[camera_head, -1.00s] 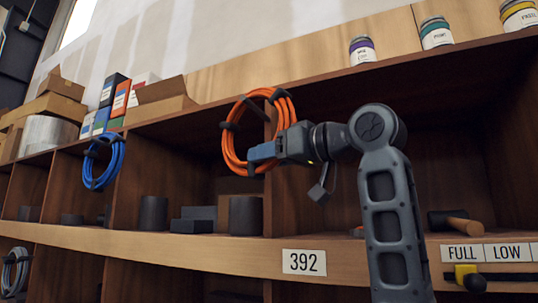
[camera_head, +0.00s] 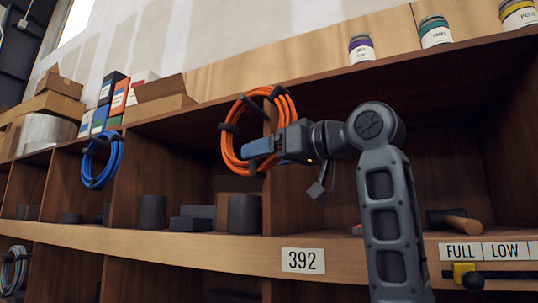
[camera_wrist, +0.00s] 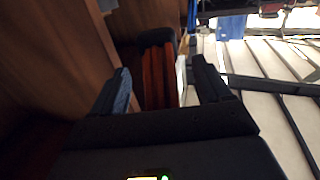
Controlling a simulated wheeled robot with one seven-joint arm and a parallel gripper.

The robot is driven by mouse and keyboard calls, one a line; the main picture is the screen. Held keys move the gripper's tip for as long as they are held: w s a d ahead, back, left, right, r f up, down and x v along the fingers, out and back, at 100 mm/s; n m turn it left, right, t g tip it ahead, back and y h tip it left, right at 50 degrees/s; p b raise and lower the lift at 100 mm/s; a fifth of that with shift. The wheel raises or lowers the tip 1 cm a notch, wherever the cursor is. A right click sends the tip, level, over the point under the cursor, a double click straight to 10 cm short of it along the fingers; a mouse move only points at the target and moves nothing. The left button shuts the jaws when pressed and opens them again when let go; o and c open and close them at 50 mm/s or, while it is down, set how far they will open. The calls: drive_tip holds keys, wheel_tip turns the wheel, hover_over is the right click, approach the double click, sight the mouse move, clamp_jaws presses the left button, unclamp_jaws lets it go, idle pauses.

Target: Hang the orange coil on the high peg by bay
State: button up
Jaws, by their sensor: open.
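The orange coil (camera_head: 229,152) hangs upright in front of the divider edge above the 392 label in the head view. Dark straps bind it. The peg behind it is hidden, so I cannot tell exactly how the coil rests on it. My gripper (camera_head: 261,155) is at the coil's lower right side with its blue-tipped jaws apart. In the wrist view, the orange strands (camera_wrist: 155,80) lie between the two open fingers (camera_wrist: 163,85), with visible gaps on both sides.
A blue coil (camera_head: 88,165) hangs on the divider to the left. Grey cylinders and blocks (camera_head: 192,218) stand in the bays below. Boxes (camera_head: 160,97) and paint cans (camera_head: 361,48) stand on the top shelf. A mallet (camera_head: 455,220) lies in the right bay.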

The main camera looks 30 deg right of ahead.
drive_tip(key=shift+f, duration=0.1)
drive_tip(key=b+v, duration=0.2)
drive_tip(key=v, duration=0.5)
drive_tip(key=shift+s+d, duration=0.15)
drive_tip(key=shift+s, duration=0.25)
drive_tip(key=shift+s, duration=0.1)
